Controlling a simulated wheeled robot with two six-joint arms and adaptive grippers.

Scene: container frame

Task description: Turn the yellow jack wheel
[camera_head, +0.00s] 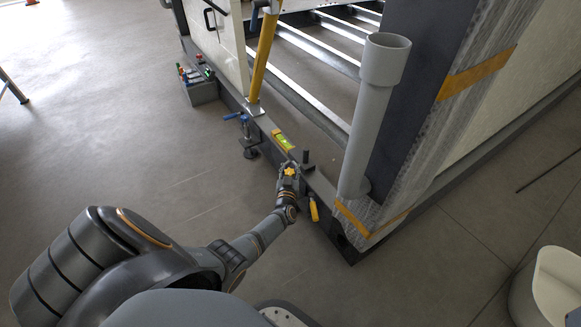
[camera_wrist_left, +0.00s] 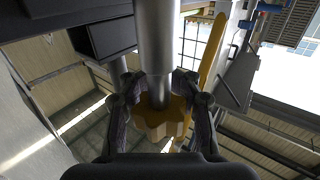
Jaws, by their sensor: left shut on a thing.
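The yellow jack wheel (camera_head: 290,171) sits at the frame's lower edge in the head view, at the end of my left arm. In the left wrist view the wheel (camera_wrist_left: 160,122) is a yellow lobed knob around a grey metal shaft (camera_wrist_left: 157,40). My left gripper (camera_head: 288,174) is shut on the wheel. In the left wrist view its dark fingers (camera_wrist_left: 158,98) press on the wheel from both sides. The right gripper is not in view.
A yellow-green spirit level (camera_head: 283,141) lies on the frame beam beyond the wheel. A blue-handled clamp or jack (camera_head: 245,128) stands farther left. A grey pipe (camera_head: 369,115) rises to the right. A grey box with coloured tools (camera_head: 200,86) is at the far left.

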